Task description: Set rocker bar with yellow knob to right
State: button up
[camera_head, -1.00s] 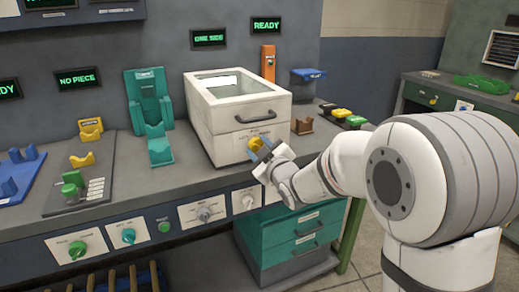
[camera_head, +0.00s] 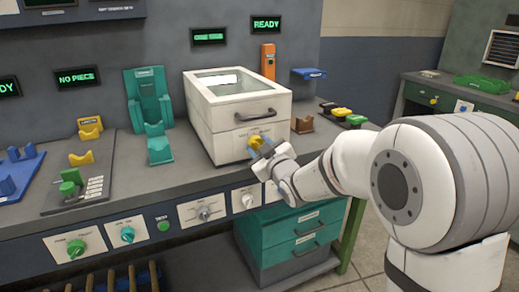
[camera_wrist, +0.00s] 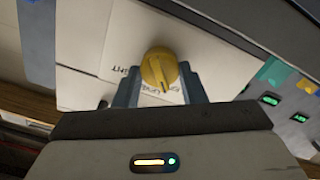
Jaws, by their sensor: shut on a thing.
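The yellow knob (camera_head: 255,141) is on the front face of the white box with a glass-topped lid (camera_head: 228,140). My gripper (camera_head: 262,148) reaches it from the front right. In the wrist view the yellow knob (camera_wrist: 160,68) sits between the two grey fingers of my gripper (camera_wrist: 160,92), which are shut on it. The knob has a ridge with a dark mark at its lower edge. Printed lettering shows upside down beside it, partly hidden by the knob and a finger. I cannot make out a separate rocker bar.
A control panel (camera_head: 100,235) runs along the bench front. The display above the box (camera_head: 208,36) is blurred.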

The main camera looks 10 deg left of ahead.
jog(key=shift+w+d+m, duration=0.1)
jog(key=shift+d+m, duration=0.05)
jog(key=shift+m, duration=8.35)
jog(key=shift+f+m, duration=0.1)
jog(key=shift+m, duration=0.5)
jog(key=o, duration=1)
jog(key=v, duration=0.7)
jog(key=shift+s+d, duration=0.25)
jog(key=shift+s, duration=0.05)
